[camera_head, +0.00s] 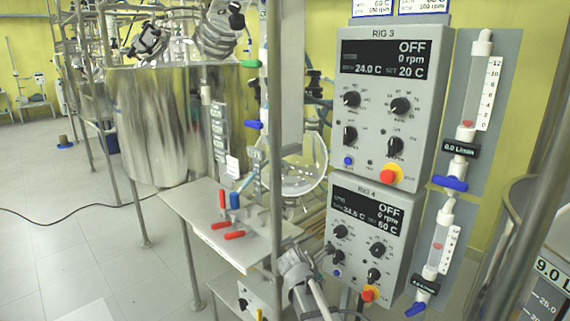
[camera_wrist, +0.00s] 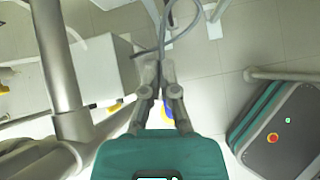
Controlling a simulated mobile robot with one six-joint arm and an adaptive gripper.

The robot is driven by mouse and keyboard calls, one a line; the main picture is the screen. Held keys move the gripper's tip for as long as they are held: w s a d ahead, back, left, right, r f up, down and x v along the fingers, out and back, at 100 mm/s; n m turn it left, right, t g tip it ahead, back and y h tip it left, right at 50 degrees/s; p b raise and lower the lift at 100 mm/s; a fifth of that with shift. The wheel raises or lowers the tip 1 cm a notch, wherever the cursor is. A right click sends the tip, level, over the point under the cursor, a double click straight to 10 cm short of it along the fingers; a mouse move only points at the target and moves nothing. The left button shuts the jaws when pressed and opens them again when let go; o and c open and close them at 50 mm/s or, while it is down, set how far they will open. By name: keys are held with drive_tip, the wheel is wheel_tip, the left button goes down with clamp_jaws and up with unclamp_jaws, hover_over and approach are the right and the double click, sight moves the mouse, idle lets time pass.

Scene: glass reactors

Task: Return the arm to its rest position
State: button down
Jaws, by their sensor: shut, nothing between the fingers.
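In the wrist view my gripper (camera_wrist: 160,68) points away from the camera over the tiled floor. Its two grey fingers come together at the tips, with nothing held between them. A small blue and yellow patch shows through the gap behind the fingers; I cannot tell what it is. In the head view grey jointed parts show at the bottom, in front of the RIG 4 control box (camera_head: 371,240); the fingertips cannot be made out there.
A thick grey post (camera_wrist: 60,70) and a white box (camera_wrist: 103,75) stand left of my gripper. A steel shelf (camera_head: 190,210) holds red- and blue-handled valves. The RIG 3 box (camera_head: 384,100) and flow meters (camera_head: 470,100) are at right. Open floor (camera_head: 60,250) lies at left.

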drive_tip(key=s+d+f+m+g+y, duration=0.2)
drive_tip(key=s+d+m+g+y, duration=0.1)
drive_tip(key=s+m, duration=0.75)
drive_tip(key=s+d+f+m+g+y, duration=0.25)
drive_tip(key=s+m, duration=0.45)
drive_tip(key=m, duration=0.7)
wheel_tip(320, 180, up, 21)
drive_tip(key=p, duration=2.1)
drive_tip(key=shift+a, duration=0.15)
drive_tip(key=shift+w+f+y, duration=0.1)
drive_tip(key=shift+y, duration=0.15)
